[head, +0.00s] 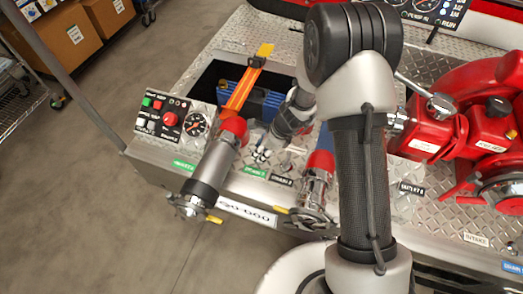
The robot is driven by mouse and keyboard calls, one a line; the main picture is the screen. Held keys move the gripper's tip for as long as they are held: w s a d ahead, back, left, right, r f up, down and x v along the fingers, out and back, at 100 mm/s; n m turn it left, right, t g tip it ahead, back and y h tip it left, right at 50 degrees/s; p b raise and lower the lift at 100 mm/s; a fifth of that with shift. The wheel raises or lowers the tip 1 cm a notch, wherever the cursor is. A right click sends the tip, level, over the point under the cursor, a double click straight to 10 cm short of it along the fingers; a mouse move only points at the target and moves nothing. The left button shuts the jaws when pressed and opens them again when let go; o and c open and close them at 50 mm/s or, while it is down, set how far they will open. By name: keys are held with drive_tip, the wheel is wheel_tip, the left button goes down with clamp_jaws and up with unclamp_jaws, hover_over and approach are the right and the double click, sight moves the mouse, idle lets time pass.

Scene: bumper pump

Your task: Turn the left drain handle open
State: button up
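Two small yellow levers show at the front edge of the steel deck. The left one (213,219) sits beside the capped end of the left grey and red pipe fitting (207,172), and I take it for the left drain handle. The right one (281,210) is by the capped end of the right fitting (313,190). My gripper (263,153) seems to be the small grey and dark end behind my arm, above the deck between the two fittings. It looks apart from both levers. Its fingers are too small and partly hidden to tell their state.
A control panel (173,117) with a gauge and buttons stands left of the fittings. An orange-strapped blue item (265,103) lies in the deck well. Red pump parts (470,130) and a chrome lever (425,90) fill the right side. Clear floor (80,200) lies left.

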drive_tip(key=shift+c, duration=0.4)
clamp_jaws()
drive_tip(key=shift+r+n+p, duration=0.1)
drive_tip(key=shift+n+p, duration=0.2)
drive_tip(key=shift+w+n+g+p, duration=0.1)
drive_tip(key=shift+n+g+p, duration=0.5)
drive_tip(key=shift+n+p, duration=0.55)
drive_tip(key=n+g+p, duration=0.1)
drive_tip(key=n, duration=0.3)
drive_tip(key=shift+w, duration=0.1)
drive_tip(key=n+g, duration=0.1)
drive_tip(key=n, duration=0.1)
drive_tip(key=n+g, duration=0.1)
drive_tip(key=n, duration=0.2)
drive_tip(key=shift+w+h, duration=0.15)
drive_tip(key=shift+h, duration=0.25)
drive_tip(key=n+h, duration=0.1)
drive_tip(key=n, duration=0.2)
drive_tip(key=n+g+b, duration=0.1)
drive_tip(key=n, duration=0.2)
drive_tip(key=shift+a+g+h, duration=0.2)
drive_tip(key=shift+g+h, duration=0.1)
drive_tip(key=shift+h, duration=0.1)
